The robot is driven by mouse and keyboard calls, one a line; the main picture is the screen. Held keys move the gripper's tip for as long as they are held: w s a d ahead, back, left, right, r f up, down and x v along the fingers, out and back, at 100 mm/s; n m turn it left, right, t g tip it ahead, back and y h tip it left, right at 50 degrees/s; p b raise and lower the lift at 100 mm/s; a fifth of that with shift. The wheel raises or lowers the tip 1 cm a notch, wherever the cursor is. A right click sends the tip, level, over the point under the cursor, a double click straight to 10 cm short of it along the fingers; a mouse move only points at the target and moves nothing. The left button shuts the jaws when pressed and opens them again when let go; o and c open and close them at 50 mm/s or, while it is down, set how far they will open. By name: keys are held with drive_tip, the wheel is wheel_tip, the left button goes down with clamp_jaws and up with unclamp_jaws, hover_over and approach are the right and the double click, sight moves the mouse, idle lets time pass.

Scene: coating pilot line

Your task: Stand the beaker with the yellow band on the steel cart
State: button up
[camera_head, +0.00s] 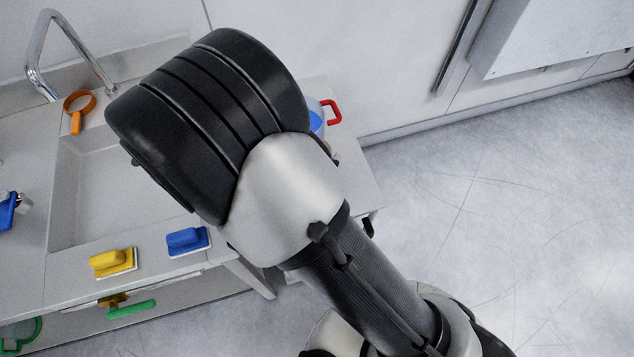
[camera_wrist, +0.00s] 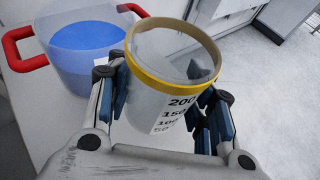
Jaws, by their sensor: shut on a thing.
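The beaker with the yellow band (camera_wrist: 150,98) is a clear cup with a yellow rim band and a printed scale. It fills the middle of the wrist view, upright or nearly so. My gripper (camera_wrist: 170,100) is shut on it, with one dark blue-padded finger on each side. I cannot tell whether its base touches the pale surface below. In the head view my arm hides the gripper and the beaker. I cannot make out the steel cart for sure in either view.
A tub with red handles and blue contents (camera_wrist: 88,48) stands close left of the beaker; its red handle (camera_head: 332,112) shows beside my arm. The bench has a sink (camera_head: 95,190), a tap (camera_head: 42,50), and yellow (camera_head: 112,262) and blue (camera_head: 187,241) brushes. Open floor lies right.

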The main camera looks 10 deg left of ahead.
wheel_tip(320, 180, down, 11)
drive_tip(key=b, duration=0.3)
drive_tip(key=shift+r, duration=0.2)
drive_tip(key=shift+f, duration=0.2)
drive_tip(key=o, duration=1.3)
drive_tip(key=shift+r, duration=0.15)
drive_tip(key=shift+s+r, duration=0.2)
drive_tip(key=p+v, duration=0.3)
drive_tip(key=v, duration=0.8)
drive_tip(key=shift+s+a+p, duration=0.1)
drive_tip(key=shift+s+p, duration=0.2)
